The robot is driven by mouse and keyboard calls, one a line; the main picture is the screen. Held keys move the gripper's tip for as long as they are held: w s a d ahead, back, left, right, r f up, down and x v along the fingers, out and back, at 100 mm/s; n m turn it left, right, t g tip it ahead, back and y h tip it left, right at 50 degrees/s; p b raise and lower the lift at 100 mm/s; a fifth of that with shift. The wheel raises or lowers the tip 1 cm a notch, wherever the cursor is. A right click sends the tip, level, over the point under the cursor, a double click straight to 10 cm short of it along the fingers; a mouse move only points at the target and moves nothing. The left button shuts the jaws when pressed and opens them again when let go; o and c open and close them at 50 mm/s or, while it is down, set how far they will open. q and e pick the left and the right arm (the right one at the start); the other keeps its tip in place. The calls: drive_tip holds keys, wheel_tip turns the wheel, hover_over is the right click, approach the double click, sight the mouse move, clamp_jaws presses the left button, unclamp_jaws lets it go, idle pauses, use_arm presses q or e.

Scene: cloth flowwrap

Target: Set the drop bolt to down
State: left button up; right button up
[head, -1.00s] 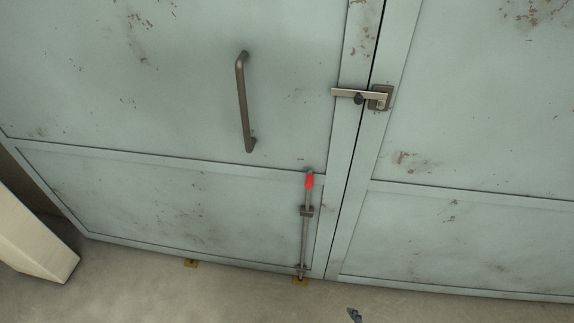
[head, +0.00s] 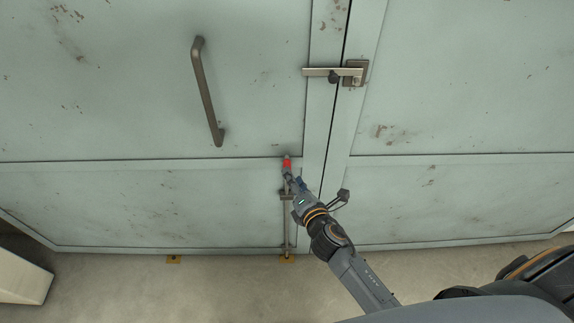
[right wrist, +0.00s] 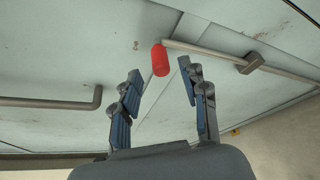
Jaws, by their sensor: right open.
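The drop bolt (head: 286,222) is a thin metal rod with a red grip (head: 287,162), mounted upright on the lower part of the left door leaf. My right gripper (head: 292,180) is at the upper part of the bolt, just below the red grip, and hides part of the rod. In the right wrist view the right gripper (right wrist: 160,88) is open, with the red grip (right wrist: 160,60) just beyond and between its fingertips. My left gripper is not in view.
A latch bar (head: 335,72) spans the gap between the two door leaves. A door handle (head: 207,92) is on the left leaf. A pale block (head: 22,278) stands at lower left.

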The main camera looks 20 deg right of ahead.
drive_tip(key=x, duration=0.6)
drive_tip(key=shift+s, duration=0.1)
clamp_jaws()
